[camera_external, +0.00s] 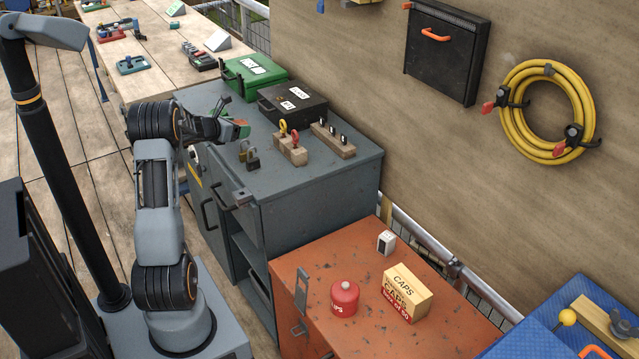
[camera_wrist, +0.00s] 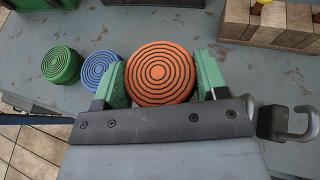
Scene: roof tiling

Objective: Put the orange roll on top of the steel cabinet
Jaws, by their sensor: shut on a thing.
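My gripper (camera_wrist: 160,82) has green finger pads on both sides of the orange roll (camera_wrist: 160,70), whose end face shows dark rings. It is shut on the roll. In the external view my gripper (camera_external: 238,129) is over the far left part of the grey steel cabinet's top (camera_external: 325,180). The roll is mostly hidden there by the gripper. The worn grey top also fills much of the wrist view (camera_wrist: 110,20). I cannot tell whether the roll touches it.
A green roll (camera_wrist: 61,64) and a blue roll (camera_wrist: 102,69) stand left of the orange one. Padlocks (camera_external: 250,157), wooden blocks (camera_external: 290,150), a black case (camera_external: 292,103) and a green case (camera_external: 254,75) are on the cabinet. Its front right top is clear.

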